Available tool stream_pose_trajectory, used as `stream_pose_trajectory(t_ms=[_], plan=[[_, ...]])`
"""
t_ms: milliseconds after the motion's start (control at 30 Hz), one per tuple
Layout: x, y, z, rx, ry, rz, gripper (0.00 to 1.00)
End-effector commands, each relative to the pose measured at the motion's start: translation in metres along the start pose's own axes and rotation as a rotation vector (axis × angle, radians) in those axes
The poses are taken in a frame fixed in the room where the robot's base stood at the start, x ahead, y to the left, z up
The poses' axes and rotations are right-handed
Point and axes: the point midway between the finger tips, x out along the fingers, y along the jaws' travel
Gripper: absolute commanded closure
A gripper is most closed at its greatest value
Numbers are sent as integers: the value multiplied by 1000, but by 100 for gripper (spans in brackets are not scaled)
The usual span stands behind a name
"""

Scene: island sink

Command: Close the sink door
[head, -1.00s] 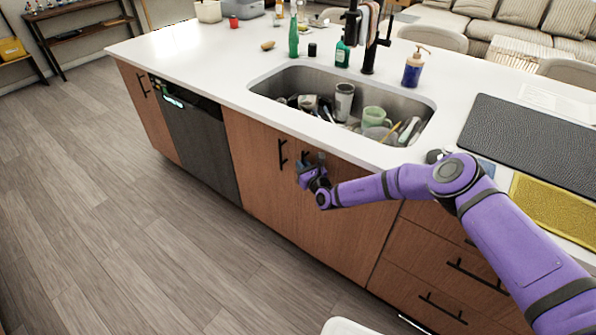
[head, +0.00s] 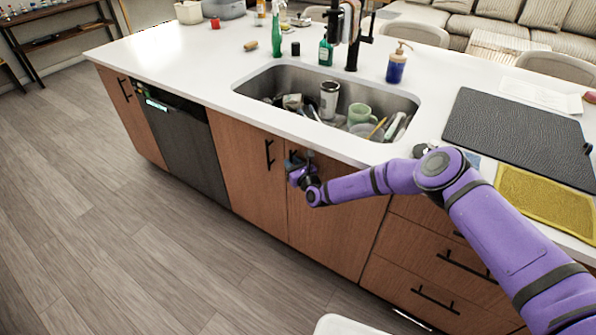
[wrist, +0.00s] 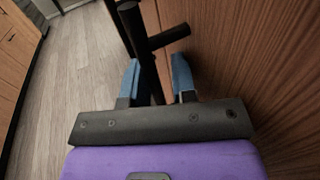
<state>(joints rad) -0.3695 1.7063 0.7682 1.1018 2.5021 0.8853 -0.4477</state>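Two brown wood doors stand below the sink (head: 255,92): a left door (head: 240,175) and a right door (head: 335,225). Both look flush or nearly flush with the cabinet front; a small gap cannot be ruled out. My gripper (head: 291,162) is at the top left of the right door, at its handle, which it largely hides. In the wrist view the black bar handle (wrist: 143,55) passes between the two blue fingertips of my gripper (wrist: 155,80). The fingers are apart, with the bar nearer the left one. The door surface (wrist: 285,90) fills the right side.
The left door's black handle (head: 269,154) is close to the left of my gripper. A dark dishwasher (head: 185,148) is further left, and drawers (head: 425,270) are to the right. The white countertop (head: 190,68) overhangs above. The floor (head: 130,240) in front is clear.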

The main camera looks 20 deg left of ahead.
Motion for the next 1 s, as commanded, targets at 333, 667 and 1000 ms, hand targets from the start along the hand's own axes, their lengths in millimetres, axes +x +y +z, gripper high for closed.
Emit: stream_pose_trajectory(t_ms=[333,667,1000], plan=[[-50,-2,-1,1,3,-1,79],[-96,-1,-1,1,3,0,79],[-104,0,-1,0,3,0,79]])
